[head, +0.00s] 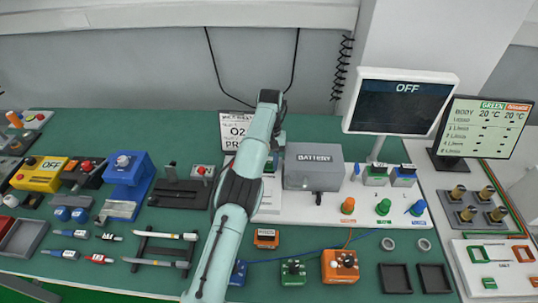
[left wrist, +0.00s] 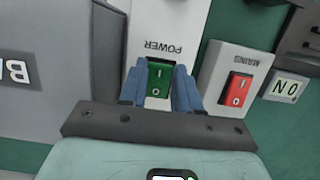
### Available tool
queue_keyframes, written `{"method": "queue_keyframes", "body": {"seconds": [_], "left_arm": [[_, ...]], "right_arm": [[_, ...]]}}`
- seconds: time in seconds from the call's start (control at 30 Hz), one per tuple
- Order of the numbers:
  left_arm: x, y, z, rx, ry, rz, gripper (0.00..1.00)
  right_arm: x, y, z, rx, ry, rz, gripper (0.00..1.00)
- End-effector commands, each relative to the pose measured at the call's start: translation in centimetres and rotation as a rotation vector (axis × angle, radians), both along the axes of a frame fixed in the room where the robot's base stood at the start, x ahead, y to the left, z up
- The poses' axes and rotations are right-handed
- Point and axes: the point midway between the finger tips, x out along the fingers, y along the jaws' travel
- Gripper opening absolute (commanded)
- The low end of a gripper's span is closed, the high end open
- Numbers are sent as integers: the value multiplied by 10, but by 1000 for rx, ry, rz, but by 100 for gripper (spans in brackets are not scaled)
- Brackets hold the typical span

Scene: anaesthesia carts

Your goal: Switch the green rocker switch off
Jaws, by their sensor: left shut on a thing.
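The green rocker switch (left wrist: 158,80) sits on a white panel (left wrist: 165,20) marked POWER, which appears upside down in the left wrist view. My left gripper (left wrist: 160,72) has one blue finger on each side of this switch and is shut on it. Its I and O marks show, but I cannot tell which end is pressed. In the head view my left arm hides the switch and most of the gripper. The monitor (head: 400,105) reads OFF. My right gripper is not in view.
A red rocker switch (left wrist: 236,90) marked MAINS is close by on the right in the wrist view. The grey battery box (head: 314,170) stands right beside my left gripper. Several knobs, connectors and tools crowd the green bench (head: 330,268).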

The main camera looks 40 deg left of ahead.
Motion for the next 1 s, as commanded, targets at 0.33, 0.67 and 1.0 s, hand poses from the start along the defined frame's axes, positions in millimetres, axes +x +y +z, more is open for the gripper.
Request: {"method": "queue_keyframes", "body": {"seconds": [0.33,0.67,1.0], "left_arm": [[1,0,-1,-6,3,0,1],[1,0,-1,-5,2,1,57],[12,5,41,-3,-4,0,57]], "right_arm": [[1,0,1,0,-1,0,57],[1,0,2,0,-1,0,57],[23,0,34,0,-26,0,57]]}}
